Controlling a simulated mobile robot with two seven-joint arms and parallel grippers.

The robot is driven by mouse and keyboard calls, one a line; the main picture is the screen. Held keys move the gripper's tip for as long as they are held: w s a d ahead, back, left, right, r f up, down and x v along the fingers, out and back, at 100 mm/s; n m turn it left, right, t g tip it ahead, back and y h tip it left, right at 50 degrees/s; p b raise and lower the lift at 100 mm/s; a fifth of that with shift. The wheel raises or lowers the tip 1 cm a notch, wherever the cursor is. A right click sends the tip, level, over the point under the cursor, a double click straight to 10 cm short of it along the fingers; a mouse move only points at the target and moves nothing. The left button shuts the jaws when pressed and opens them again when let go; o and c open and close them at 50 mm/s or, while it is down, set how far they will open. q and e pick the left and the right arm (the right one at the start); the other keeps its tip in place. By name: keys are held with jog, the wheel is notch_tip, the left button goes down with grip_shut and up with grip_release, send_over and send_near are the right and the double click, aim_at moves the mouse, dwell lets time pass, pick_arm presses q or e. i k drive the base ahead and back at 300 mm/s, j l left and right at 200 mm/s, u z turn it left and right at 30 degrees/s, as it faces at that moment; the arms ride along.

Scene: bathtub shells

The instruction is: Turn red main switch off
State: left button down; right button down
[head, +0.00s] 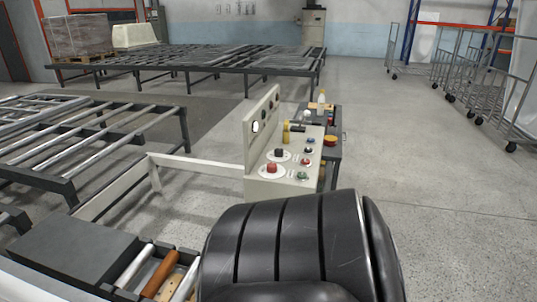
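A light-coloured control console (257,187) stands in the middle of the head view. On its sloped top a red knob (271,168) sits on a round white plate near the front left. It looks like the red main switch, but its turned position is too small to read. A similar black knob (279,153) sits just behind it. A red button on a yellow base (330,140) is at the right. Neither of my grippers is in view.
A large black padded shape, like a chair back (295,245), fills the lower middle in front of the console. Roller conveyors (90,145) stand at left and a long metal frame table (200,62) behind. Wheeled carts (470,75) stand at right.

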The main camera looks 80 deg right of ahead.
aim_at(271, 167)
jog(key=l+z, duration=0.15)
jog(key=z, duration=2.5)
